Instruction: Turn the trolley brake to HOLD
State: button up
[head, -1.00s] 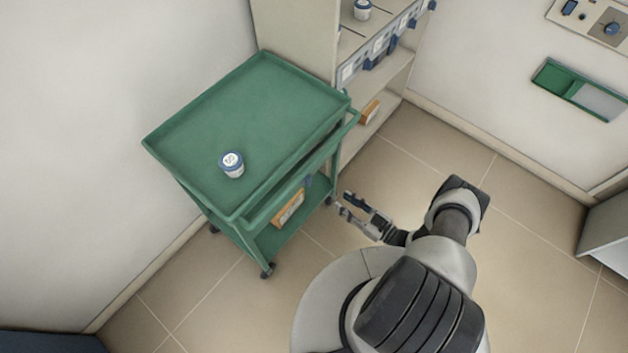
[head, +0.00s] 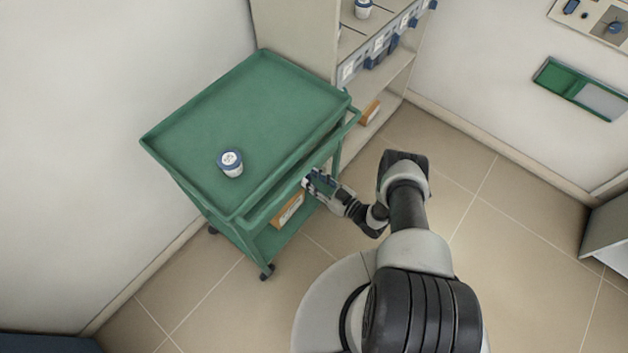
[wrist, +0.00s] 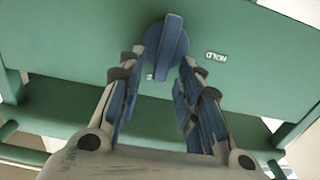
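The green trolley (head: 262,95) stands against the wall at the left in the head view. In the wrist view its green panel (wrist: 240,45) carries a blue brake knob (wrist: 166,48) with a raised bar across it. A HOLD label (wrist: 216,56), seen upside down, is to the right of the knob. A small white mark shows just below the knob. My gripper (wrist: 164,75) is open, its two blue-padded fingers on either side of the knob's lower part; I cannot tell whether they touch it. In the head view my gripper (head: 309,178) is at the trolley's right side, where the knob is hidden.
A white jar with a blue band (head: 230,163) stands on the trolley's top tray. An orange-brown box (head: 288,209) sits on the lower shelf. A beige shelf unit (head: 300,40) stands right behind the trolley. The floor (head: 470,165) to the right is clear.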

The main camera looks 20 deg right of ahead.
jog(key=shift+c, duration=0.6)
grip_shut()
jog(key=shift+s+n, duration=0.1)
jog(key=shift+n, duration=0.2)
jog(key=f+n, duration=0.1)
jog(key=n, duration=0.4)
jog(key=s+a+n, duration=0.1)
jog(key=n, duration=0.5)
jog(key=a+f+n, duration=0.1)
jog(key=n, duration=0.5)
jog(key=shift+s+f, duration=0.2)
jog(key=shift+f, duration=0.15)
jog(key=shift+n, duration=0.3)
jog(key=shift+o, duration=0.6)
grip_release()
